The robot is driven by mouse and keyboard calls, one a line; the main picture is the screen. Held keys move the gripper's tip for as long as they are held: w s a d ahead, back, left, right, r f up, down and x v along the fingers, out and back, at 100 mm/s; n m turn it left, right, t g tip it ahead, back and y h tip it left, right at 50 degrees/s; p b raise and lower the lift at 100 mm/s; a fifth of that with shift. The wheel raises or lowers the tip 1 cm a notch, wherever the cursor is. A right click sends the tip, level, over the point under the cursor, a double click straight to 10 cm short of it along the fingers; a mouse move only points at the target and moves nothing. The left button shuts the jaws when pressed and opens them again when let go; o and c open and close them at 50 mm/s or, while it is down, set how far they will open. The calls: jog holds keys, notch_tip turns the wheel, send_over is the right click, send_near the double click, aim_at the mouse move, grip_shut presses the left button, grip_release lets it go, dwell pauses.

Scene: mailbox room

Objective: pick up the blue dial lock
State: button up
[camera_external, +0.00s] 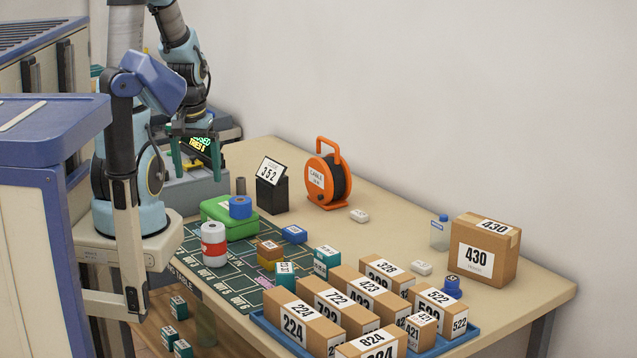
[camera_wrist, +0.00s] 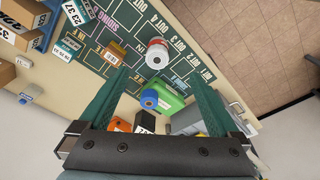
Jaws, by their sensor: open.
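A small round blue item with a dark top (camera_external: 452,286), which looks like the dial lock, stands at the right of the table, in front of the 430 box. I cannot make it out in the wrist view. My gripper (camera_external: 196,160) is open and empty, high above the table's left end, far from that blue item. Its two green fingers are spread in the wrist view (camera_wrist: 158,80). A blue roll (camera_external: 240,207) lies on a green case (camera_external: 222,222) and shows between the fingers in the wrist view (camera_wrist: 149,98).
A blue tray (camera_external: 262,325) full of numbered cartons fills the front. The 430 carton (camera_external: 475,262), a clear bottle (camera_external: 440,232) and a white piece (camera_external: 421,268) stand near the blue item. An orange cable reel (camera_external: 318,180) and 352 sign (camera_external: 271,170) stand behind. The back right tabletop is mostly clear.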

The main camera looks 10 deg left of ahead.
jog(key=shift+c, duration=0.2)
jog(key=shift+c, duration=1.4)
